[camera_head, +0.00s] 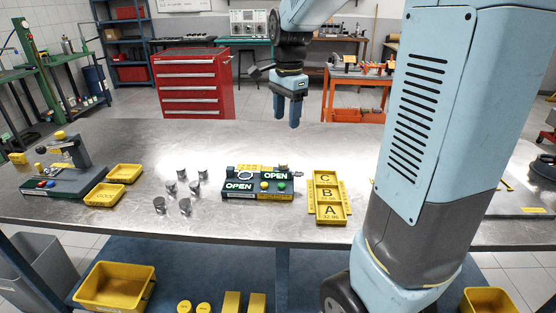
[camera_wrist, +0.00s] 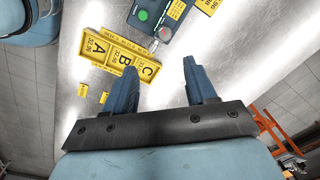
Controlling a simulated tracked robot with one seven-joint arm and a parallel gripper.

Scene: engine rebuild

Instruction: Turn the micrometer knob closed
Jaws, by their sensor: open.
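The micrometer station (camera_head: 258,182) is a dark base with lit green OPEN signs, a yellow button and a green button, in the middle of the metal table. A small rounded metal part, seemingly the micrometer knob (camera_head: 283,168), sits at its back right end. In the wrist view the station (camera_wrist: 170,12) is partly cut off at the top, with the knob (camera_wrist: 163,34) at its near end. My gripper (camera_head: 287,112) hangs above the table's far side, apart from the station. In the wrist view its blue fingers (camera_wrist: 158,80) are spread and hold nothing.
A yellow tray (camera_head: 311,193) marked A, B, C lies right of the station. Several metal cylinders (camera_head: 184,206) stand to its left. Two yellow bins (camera_head: 107,194) and another fixture (camera_head: 65,182) are further left. My arm's column covers part of the table's right side.

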